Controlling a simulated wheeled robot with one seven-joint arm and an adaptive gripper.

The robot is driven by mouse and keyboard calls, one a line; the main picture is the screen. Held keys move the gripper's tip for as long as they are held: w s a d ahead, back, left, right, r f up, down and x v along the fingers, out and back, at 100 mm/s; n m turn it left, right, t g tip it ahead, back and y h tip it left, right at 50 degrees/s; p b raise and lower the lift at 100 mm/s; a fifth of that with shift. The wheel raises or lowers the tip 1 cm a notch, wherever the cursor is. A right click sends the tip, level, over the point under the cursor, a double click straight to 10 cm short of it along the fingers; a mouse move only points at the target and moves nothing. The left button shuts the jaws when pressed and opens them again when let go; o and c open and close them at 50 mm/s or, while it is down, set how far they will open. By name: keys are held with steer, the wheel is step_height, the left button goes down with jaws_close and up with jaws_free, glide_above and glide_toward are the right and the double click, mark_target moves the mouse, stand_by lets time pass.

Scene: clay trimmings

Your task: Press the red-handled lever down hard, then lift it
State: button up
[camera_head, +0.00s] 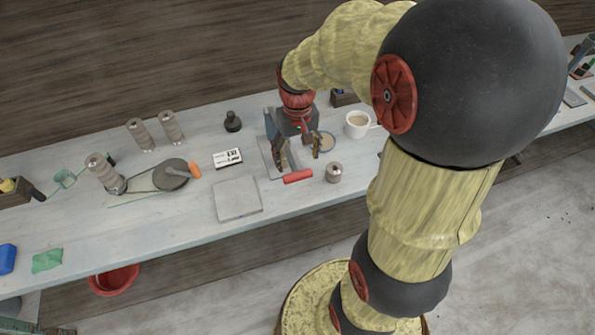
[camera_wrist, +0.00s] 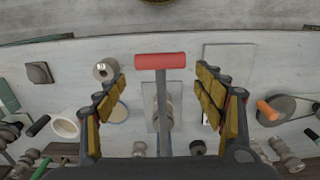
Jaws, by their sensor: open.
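The lever has a red cylindrical handle (camera_head: 297,176) at the front of the bench, beside a small metal cylinder. In the wrist view its red handle (camera_wrist: 160,61) lies crosswise at the upper middle, on a grey shaft (camera_wrist: 161,90) running back toward a pale base plate (camera_wrist: 151,118). My gripper (camera_wrist: 159,72) is open, with one finger on each side of the lever and visible gaps to both. In the head view my gripper (camera_head: 297,143) hangs over the bench behind the red handle. My gripper partly hides the lever's shaft and mount there.
The metal cylinder (camera_head: 333,172) stands right of the handle, and a mug (camera_head: 358,123) stands behind it. A grey square plate (camera_head: 237,199) and a white card (camera_head: 227,157) lie left. A crank with an orange grip (camera_head: 194,170) is farther left. The front-left bench top is mostly clear.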

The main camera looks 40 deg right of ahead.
mark_target(298, 173)
steer(key=o, duration=0.4)
step_height(298, 173, down, 8)
steer(key=shift+s+r+b, duration=0.1)
steer(key=shift+r+b, duration=0.15)
steer(key=shift+b, duration=0.55)
steer(key=shift+c, duration=0.2)
steer(key=shift+c, duration=0.2)
steer(key=shift+r, duration=0.1)
steer(key=c, duration=1.7)
